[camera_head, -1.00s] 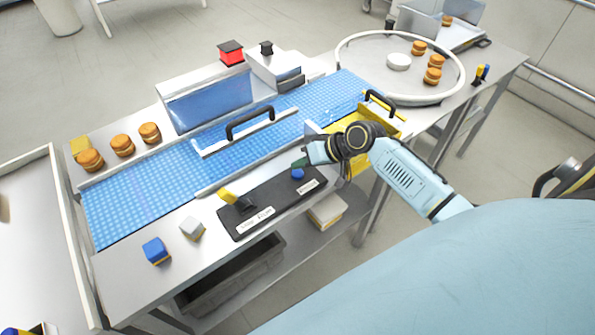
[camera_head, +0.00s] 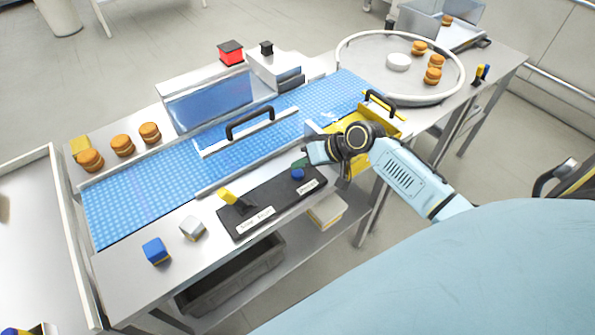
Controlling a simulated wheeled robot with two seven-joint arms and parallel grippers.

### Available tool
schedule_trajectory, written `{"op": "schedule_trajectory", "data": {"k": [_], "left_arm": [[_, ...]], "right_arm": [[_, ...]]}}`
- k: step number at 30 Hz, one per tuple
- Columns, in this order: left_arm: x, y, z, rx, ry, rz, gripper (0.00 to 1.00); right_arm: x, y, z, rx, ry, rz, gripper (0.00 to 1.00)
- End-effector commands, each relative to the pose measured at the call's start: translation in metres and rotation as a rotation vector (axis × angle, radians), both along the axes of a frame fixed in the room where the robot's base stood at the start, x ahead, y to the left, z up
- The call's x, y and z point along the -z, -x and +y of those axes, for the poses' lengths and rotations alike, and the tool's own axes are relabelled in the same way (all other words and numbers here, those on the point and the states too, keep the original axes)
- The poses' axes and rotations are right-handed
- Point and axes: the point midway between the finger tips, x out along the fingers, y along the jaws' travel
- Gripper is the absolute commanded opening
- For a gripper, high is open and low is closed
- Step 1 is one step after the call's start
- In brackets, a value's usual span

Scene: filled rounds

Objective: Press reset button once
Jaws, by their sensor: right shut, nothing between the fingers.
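A black control panel (camera_head: 268,206) lies at the front edge of the table. It carries a round blue button (camera_head: 298,175) at its right part and a yellow-topped lever (camera_head: 229,197) at its left part, with white labels in front of each. My right gripper (camera_head: 302,164) is shut and empty. Its dark fingertips are just above and behind the blue button in the picture; I cannot tell whether they touch it. The label near the button is too small to read. My left gripper is not in view.
A blue conveyor belt (camera_head: 140,195) with a black-handled bar (camera_head: 250,122) runs behind the panel. A yellow block-like frame (camera_head: 388,122) is beside my right arm. A round tray (camera_head: 365,70) is at back right.

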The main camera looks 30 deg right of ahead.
Motion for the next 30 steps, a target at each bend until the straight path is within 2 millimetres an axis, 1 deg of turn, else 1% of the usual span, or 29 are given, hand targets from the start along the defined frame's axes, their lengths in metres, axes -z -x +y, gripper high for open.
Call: {"op": "schedule_trajectory", "data": {"k": [7, 19, 30], "left_arm": [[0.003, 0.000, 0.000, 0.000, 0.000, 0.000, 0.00], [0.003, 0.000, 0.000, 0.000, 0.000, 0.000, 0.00], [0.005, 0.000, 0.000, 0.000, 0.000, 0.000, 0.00]], "right_arm": [[0.008, 0.000, 0.000, 0.001, 0.000, 0.001, 0.00], [0.009, 0.000, 0.000, 0.000, 0.000, 0.000, 0.00], [0.013, 0.000, 0.000, 0.000, 0.000, 0.000, 0.00]]}}
